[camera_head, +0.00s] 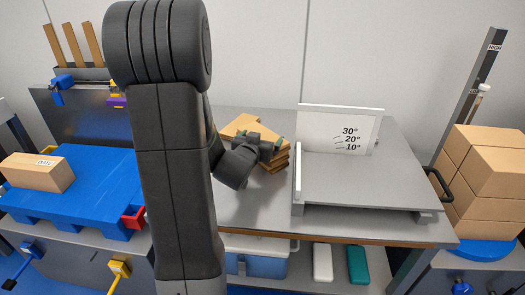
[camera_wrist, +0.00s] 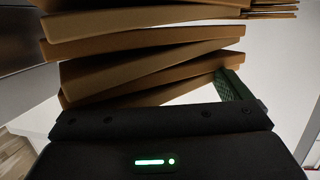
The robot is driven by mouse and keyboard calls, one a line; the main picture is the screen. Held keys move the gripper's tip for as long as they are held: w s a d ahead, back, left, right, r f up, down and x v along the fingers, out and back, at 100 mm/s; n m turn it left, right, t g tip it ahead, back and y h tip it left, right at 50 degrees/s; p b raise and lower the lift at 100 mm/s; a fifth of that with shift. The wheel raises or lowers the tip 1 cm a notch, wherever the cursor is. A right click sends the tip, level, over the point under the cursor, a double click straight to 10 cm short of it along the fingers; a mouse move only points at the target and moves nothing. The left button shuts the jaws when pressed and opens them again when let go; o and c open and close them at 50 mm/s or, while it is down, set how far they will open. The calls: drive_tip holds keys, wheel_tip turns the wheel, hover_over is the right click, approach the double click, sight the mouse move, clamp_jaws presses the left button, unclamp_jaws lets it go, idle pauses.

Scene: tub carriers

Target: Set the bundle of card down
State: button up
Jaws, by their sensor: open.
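The bundle of card (camera_head: 277,161) is a stack of brown sheets on the grey bench top, behind my arm. In the wrist view the bundle (camera_wrist: 150,55) fills the upper middle, with its sheets fanned and unevenly stacked. My gripper (camera_head: 272,146) is open at the bundle's near side. A green finger pad shows at the right of the sheets in the wrist view; the other finger is hidden. Whether the pads touch the card cannot be told. My arm hides part of the bundle in the head view.
A grey platform (camera_head: 365,192) with a white angle-marked panel (camera_head: 340,128) stands right of the bundle. A blue pallet (camera_head: 90,190) with a carton (camera_head: 38,172) is at left. Stacked boxes (camera_head: 487,180) stand at far right. A blue-and-white tub (camera_head: 255,258) sits beneath the bench.

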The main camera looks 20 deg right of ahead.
drive_tip(key=shift+w+d+f, duration=0.1)
drive_tip(key=shift+w+d, duration=0.35)
drive_tip(key=shift+w, duration=0.1)
drive_tip(key=c, duration=1.2)
